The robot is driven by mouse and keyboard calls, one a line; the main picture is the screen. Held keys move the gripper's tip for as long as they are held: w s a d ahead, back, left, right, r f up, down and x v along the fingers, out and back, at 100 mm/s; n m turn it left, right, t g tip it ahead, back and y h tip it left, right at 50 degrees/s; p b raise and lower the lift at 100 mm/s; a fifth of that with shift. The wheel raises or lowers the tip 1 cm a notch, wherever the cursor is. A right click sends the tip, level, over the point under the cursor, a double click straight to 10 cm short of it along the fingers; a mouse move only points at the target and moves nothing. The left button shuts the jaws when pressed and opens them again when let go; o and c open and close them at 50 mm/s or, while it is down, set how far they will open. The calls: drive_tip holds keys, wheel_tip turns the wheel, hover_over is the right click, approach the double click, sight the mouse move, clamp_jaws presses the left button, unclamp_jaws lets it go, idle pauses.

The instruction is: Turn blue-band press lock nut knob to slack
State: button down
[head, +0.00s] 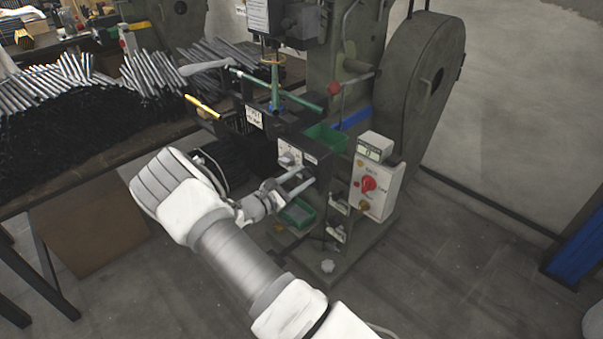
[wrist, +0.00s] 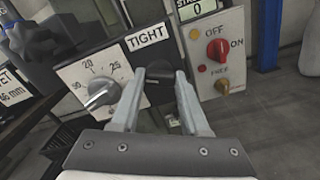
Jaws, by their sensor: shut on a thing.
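The press (head: 345,60) with a blue band (head: 356,118) stands right of centre in the head view. In the wrist view, the black lock nut knob (wrist: 159,71) sits on the press's front, just under a white TIGHT label (wrist: 147,36). My gripper (wrist: 160,78) has one finger on each side of this knob and is shut on it. In the head view, my gripper (head: 304,180) reaches the front of the press from the lower left, and its fingers hide the knob. No slack marking can be read.
Left of the knob is a grey dial (wrist: 102,94) marked 20 and 25. To the right, a control box (wrist: 222,75) carries a red ON/OFF switch (wrist: 217,50). A table of rods (head: 75,95) stands left.

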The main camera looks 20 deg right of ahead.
drive_tip(key=n+p, duration=0.2)
drive_tip(key=n, duration=0.2)
drive_tip(key=shift+n, duration=0.4)
idle(0.4)
drive_tip(key=shift+c, duration=2)
unclamp_jaws()
drive_tip(key=shift+a, duration=0.1)
drive_tip(key=p+v, duration=0.1)
drive_tip(key=v, duration=1.6)
drive_tip(key=shift+a, duration=0.1)
